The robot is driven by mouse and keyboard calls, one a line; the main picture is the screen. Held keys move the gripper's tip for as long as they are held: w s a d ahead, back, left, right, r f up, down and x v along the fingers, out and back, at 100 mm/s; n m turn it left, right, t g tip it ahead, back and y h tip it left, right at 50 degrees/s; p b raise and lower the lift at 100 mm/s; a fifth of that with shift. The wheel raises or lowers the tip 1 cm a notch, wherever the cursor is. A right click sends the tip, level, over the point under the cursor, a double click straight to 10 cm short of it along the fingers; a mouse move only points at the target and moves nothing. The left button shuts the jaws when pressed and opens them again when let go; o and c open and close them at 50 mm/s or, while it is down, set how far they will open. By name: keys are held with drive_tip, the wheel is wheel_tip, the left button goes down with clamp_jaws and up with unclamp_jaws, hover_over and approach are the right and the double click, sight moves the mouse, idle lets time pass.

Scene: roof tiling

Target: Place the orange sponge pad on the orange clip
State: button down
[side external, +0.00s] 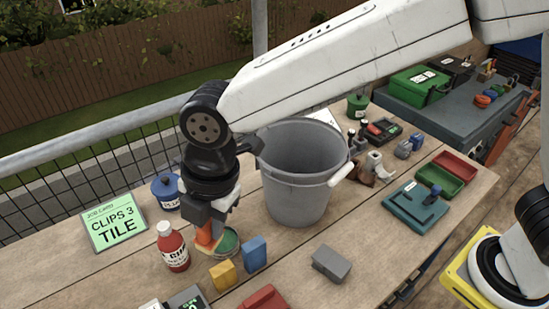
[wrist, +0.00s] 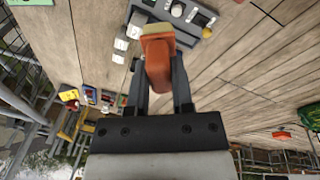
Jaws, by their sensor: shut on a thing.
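My gripper (side external: 209,222) points down over the near-left part of the bench, in front of the grey bucket. It is shut on an orange piece (side external: 207,233) with a pale tan end, which I take for the orange sponge pad. In the side view its lower end is at or just above the bench, beside a green tin (side external: 229,243); I cannot tell if it touches. In the wrist view the orange piece (wrist: 157,62) sits between both fingers, its tan end away from the palm. I cannot pick out the orange clip for certain.
A red bottle (side external: 173,247), yellow block (side external: 222,275) and blue block (side external: 254,253) stand close around my gripper. The grey bucket (side external: 298,195) is just behind. A green card (side external: 114,220) reads "CLIPS 3 TILE". A grey block (side external: 331,263) lies right, with clear bench around it.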

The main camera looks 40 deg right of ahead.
drive_tip(key=w+d+r+m, duration=0.2)
drive_tip(key=w+d+m, duration=0.8)
drive_tip(key=w+d, duration=0.9)
drive_tip(key=w+d+m+h, duration=0.1)
drive_tip(key=w+d+m, duration=0.4)
drive_tip(key=d, duration=0.6)
drive_tip(key=w+d+m, duration=0.5)
drive_tip(key=d, duration=0.6)
drive_tip(key=shift+f, duration=9.05)
drive_tip(key=shift+s+f, duration=0.1)
drive_tip(key=shift+f, duration=1.8)
drive_tip(key=shift+f, duration=0.1)
